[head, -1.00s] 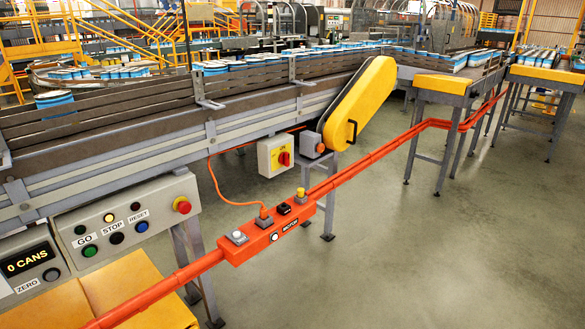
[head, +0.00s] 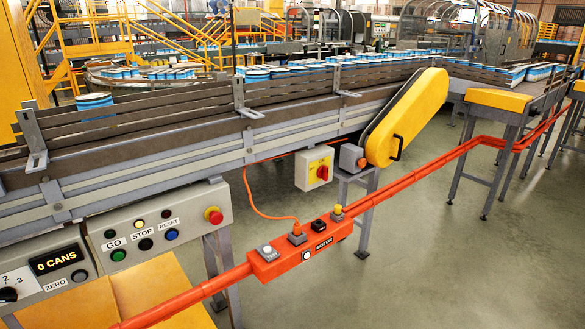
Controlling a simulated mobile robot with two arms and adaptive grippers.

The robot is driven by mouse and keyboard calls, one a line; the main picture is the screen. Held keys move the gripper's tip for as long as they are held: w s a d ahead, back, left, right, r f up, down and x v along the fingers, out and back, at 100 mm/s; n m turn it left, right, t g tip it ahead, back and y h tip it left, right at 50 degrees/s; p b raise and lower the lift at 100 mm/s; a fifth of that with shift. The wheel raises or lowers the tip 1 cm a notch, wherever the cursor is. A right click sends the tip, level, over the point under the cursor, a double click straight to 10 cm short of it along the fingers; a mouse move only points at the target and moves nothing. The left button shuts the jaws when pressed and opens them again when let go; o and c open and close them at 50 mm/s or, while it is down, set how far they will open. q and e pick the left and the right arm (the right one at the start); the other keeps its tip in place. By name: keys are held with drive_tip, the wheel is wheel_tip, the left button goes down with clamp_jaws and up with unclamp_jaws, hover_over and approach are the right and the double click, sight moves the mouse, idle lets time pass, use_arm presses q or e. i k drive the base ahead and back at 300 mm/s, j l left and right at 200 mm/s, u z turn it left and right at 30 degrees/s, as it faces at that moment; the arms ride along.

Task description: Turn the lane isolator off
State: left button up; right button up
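The likely lane isolator is a yellow-faced box with a red rotary switch (head: 321,171), mounted under the conveyor near its right end. The switch handle is small, and I cannot read its setting. An orange motor box (head: 301,246) sits on the orange rail below it, with a cable plugged in and small buttons on top. Neither of my grippers is in view.
A conveyor (head: 190,125) with blue-and-white cans runs across the view. A yellow belt guard (head: 405,115) stands right of the isolator. A control panel (head: 160,228) and counter display (head: 57,262) are at lower left. The orange rail (head: 400,180) crosses in front; grey floor (head: 450,270) is open at right.

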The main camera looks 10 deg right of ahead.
sight(323, 173)
drive_tip(key=i+l+u, duration=0.4)
drive_tip(key=l, duration=0.25)
drive_tip(key=l+u, duration=0.15)
drive_tip(key=l, duration=0.15)
drive_tip(key=i+l+u, duration=0.2)
drive_tip(key=l, duration=0.2)
